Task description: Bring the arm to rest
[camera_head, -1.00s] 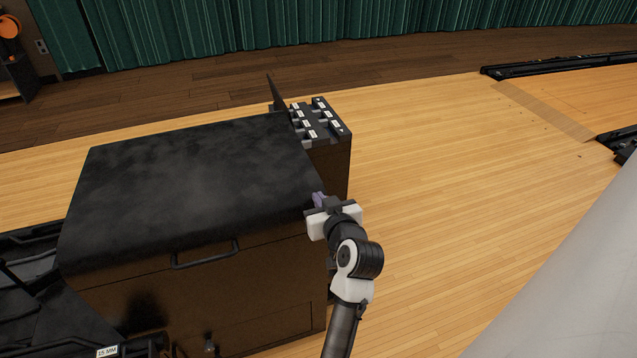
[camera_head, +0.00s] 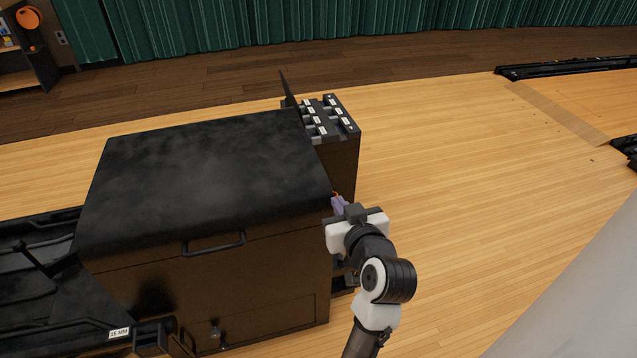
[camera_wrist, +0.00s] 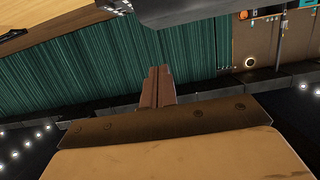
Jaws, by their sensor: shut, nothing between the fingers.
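My gripper (camera_head: 338,205) is at the right front corner of a dark cabinet (camera_head: 205,180) with a black top, in the head view. Its purple fingers show beside the cabinet's right edge; I cannot tell whether they touch it. My arm comes up from the bottom of the picture, bent at the joints. In the wrist view the two fingers of my gripper (camera_wrist: 157,86) lie close together, shut and empty, against a background of green curtain.
The cabinet has a front handle (camera_head: 214,244). A labelled rack (camera_head: 330,118) stands behind its right side. A dark tray with rails (camera_head: 35,265) lies at the left. Open wooden floor (camera_head: 450,190) stretches to the right. A green curtain (camera_head: 300,22) hangs at the back.

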